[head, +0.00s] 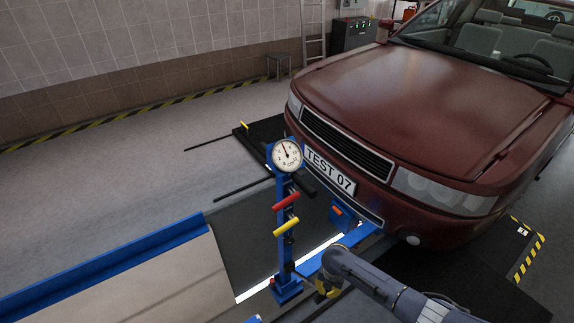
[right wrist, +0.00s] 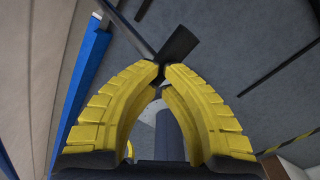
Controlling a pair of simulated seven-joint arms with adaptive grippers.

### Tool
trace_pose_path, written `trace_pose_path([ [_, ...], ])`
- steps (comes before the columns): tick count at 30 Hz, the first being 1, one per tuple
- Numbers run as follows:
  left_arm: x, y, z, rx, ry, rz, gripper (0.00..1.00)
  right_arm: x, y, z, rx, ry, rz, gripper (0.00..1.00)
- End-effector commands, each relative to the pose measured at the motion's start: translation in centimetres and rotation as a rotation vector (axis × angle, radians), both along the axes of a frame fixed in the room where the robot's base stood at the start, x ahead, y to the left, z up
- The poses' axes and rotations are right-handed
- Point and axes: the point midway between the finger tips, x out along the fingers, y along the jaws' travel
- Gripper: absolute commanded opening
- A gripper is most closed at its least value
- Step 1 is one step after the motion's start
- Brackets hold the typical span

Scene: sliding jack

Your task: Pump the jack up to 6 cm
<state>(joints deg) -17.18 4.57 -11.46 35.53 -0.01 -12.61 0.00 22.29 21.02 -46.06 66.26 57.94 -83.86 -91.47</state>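The jack's blue column (head: 283,235) stands upright in front of the car. A round white gauge (head: 287,155) sits on its top; the needle points up and slightly left, its numbers too small to read. A red handle (head: 286,201) and a yellow handle (head: 286,227) stick out of the column. My right gripper (head: 324,292) is low, just right of the column's foot. My left gripper is out of view.
The dark red car (head: 430,100) with plate TEST 07 (head: 330,170) fills the right side. Open grey floor lies left of the column.

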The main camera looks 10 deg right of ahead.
Motion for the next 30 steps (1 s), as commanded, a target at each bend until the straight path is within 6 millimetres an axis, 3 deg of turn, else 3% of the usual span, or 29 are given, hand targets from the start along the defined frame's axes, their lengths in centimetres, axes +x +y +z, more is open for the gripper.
trace_pose_path([
  [17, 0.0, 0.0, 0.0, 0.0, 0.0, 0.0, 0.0, 0.1, 0.0, 0.2, 0.0, -0.001, 0.0, 0.0],
  [30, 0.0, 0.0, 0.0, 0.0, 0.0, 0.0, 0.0, 0.1, -0.1, 3.7, 0.0, -0.002, 0.001, 0.0],
])
